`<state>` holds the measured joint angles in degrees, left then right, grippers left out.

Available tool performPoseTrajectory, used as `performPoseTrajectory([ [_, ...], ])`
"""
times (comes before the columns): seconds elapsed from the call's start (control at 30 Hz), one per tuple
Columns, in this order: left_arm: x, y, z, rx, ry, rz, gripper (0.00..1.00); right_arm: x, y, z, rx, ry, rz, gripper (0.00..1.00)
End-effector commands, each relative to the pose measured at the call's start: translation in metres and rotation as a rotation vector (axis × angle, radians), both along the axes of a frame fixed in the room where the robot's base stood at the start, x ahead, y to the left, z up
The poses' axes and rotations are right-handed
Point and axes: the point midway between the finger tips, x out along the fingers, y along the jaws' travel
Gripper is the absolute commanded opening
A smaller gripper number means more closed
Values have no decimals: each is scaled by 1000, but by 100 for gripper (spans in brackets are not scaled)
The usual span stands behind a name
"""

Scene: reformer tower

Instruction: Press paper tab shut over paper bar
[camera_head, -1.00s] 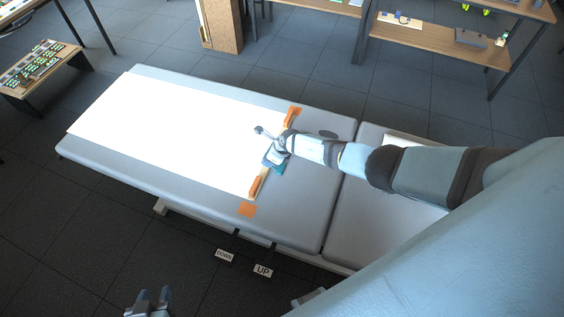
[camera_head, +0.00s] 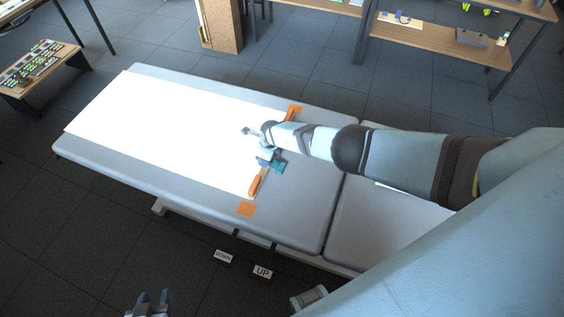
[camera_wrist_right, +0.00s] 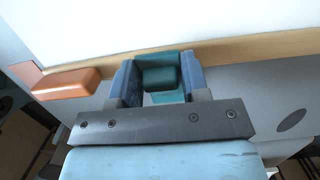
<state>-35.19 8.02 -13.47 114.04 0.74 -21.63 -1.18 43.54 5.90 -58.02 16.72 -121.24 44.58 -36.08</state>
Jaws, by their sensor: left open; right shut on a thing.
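A teal paper tab (camera_wrist_right: 158,78) with a raised block sits at the middle of the wooden paper bar (camera_wrist_right: 250,47). In the right wrist view, teal shows across the bar and below it; whether the tab lies flat is unclear. My right gripper (camera_wrist_right: 158,86) is shut on the teal block, with one dark finger on each side. In the head view the teal tab (camera_head: 277,167) shows partly beside my right gripper (camera_head: 264,153), and my arm hides part of the bar. My left gripper (camera_head: 150,300) is open and empty at the bottom left, over the floor.
The bar lies across the end of a white paper sheet (camera_head: 150,125) on a grey padded table (camera_head: 300,215). Orange tabs (camera_head: 255,185) (camera_head: 293,112) sit near the bar's two ends. DOWN (camera_head: 223,256) and UP (camera_head: 262,272) labels show below the table's near side.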

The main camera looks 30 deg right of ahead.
Motion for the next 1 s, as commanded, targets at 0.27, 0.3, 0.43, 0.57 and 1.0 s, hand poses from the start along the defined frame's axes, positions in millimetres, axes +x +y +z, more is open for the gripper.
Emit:
performPoseTrajectory([
  [0.27,1,0,-4,-1,-5,0,43,-5,3,-8,-12,28,2,14],
  [0.3,1,0,-6,-2,-6,0,43,-4,3,-9,-19,36,3,14],
  [0.43,1,0,-13,-2,-6,0,43,-3,4,-10,-44,64,4,14],
  [0.57,1,0,-19,-2,-6,0,43,-3,4,-13,-71,91,2,14],
  [1.0,0,0,-44,0,-1,0,43,-2,6,-19,-138,168,2,14],
])
